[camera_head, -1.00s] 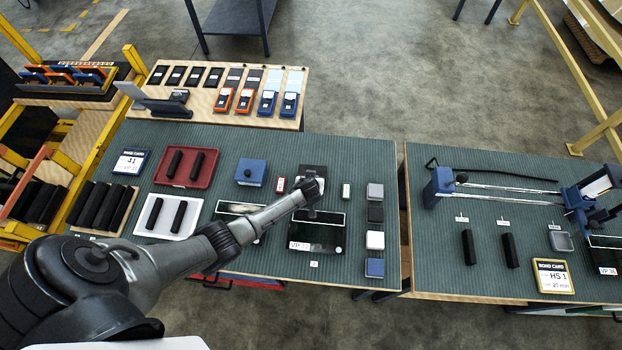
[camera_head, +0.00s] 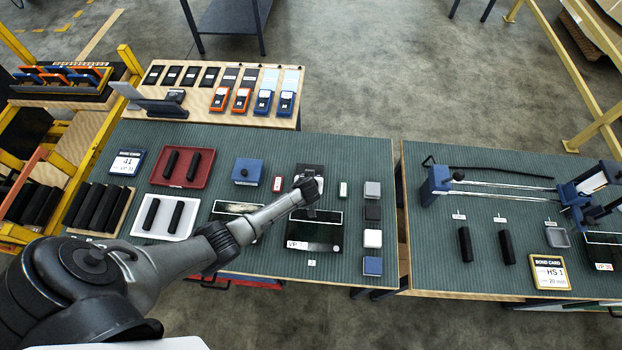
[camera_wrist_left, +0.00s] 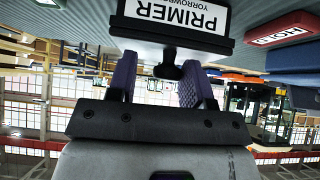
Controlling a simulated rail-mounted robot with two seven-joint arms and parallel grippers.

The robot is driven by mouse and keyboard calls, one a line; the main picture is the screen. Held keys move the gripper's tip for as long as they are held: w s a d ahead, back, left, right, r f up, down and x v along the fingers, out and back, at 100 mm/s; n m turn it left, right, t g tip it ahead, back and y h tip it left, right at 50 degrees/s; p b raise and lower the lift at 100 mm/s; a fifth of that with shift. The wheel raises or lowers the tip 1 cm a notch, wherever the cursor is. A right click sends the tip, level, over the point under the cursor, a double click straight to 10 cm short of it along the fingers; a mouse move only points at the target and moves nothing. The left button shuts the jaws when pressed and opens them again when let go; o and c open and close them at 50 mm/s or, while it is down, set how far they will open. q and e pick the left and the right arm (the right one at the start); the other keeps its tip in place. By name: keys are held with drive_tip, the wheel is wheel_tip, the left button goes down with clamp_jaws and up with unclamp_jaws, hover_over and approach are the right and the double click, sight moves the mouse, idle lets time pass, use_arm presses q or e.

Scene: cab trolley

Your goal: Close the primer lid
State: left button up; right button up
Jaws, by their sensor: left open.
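The primer box (camera_head: 311,170) is a dark box at the back middle of the main table, partly hidden by my left gripper (camera_head: 309,190). In the left wrist view its black panel with a white PRIMER label (camera_wrist_left: 180,14) shows upside down at the top. A small black knob (camera_wrist_left: 168,68) juts from below this panel. The purple fingers of my left gripper (camera_wrist_left: 160,66) are open on either side of the knob, and I cannot tell whether they touch it. How far the lid is raised cannot be made out. My right gripper is not in view.
A blue box (camera_head: 248,171) and a small red-and-white block (camera_head: 278,184) stand left of the primer box. Small blocks line its right side, such as a white one (camera_head: 373,238).

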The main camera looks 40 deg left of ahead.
use_arm(q)
drive_tip(key=shift+s+a+f, duration=0.15)
drive_tip(key=shift+s+f, duration=0.25)
drive_tip(key=shift+s, duration=0.15)
drive_tip(key=shift+s+r, duration=0.15)
drive_tip(key=shift+r, duration=0.05)
drive_tip(key=w+p+v, duration=0.1)
drive_tip(key=p+v, duration=0.1)
drive_tip(key=v, duration=1.1)
drive_tip(key=shift+d+r, duration=0.3)
drive_tip(key=shift+r, duration=0.2)
